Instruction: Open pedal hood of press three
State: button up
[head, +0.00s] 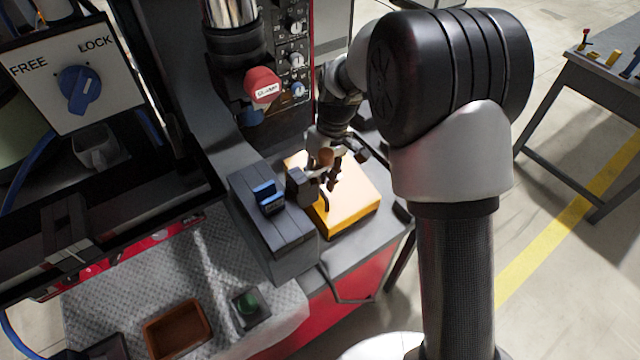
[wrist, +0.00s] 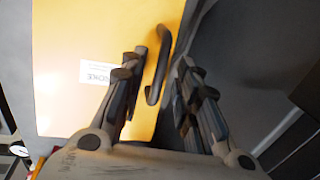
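The yellow hood (head: 356,205) is a low box on the grey bench beside the press column. It fills the left of the wrist view (wrist: 75,105) and carries a small white label (wrist: 98,72). A dark bar handle (wrist: 164,62) stands near its right edge in the wrist view. My gripper (head: 328,187) is over the hood. In the wrist view its two fingers (wrist: 163,70) are apart, one on each side of the handle. I cannot tell whether they touch it. The hood looks down; anything under it is hidden.
A dark grey box with a blue switch (head: 268,197) stands close left of the hood. A red knob (head: 262,86) and control panel (head: 291,45) are behind. A FREE/LOCK dial (head: 78,90) is at upper left. A brown tray (head: 178,328) lies at front left.

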jog(key=shift+f, duration=0.2)
grip_shut()
dwell(0.3)
dwell(0.4)
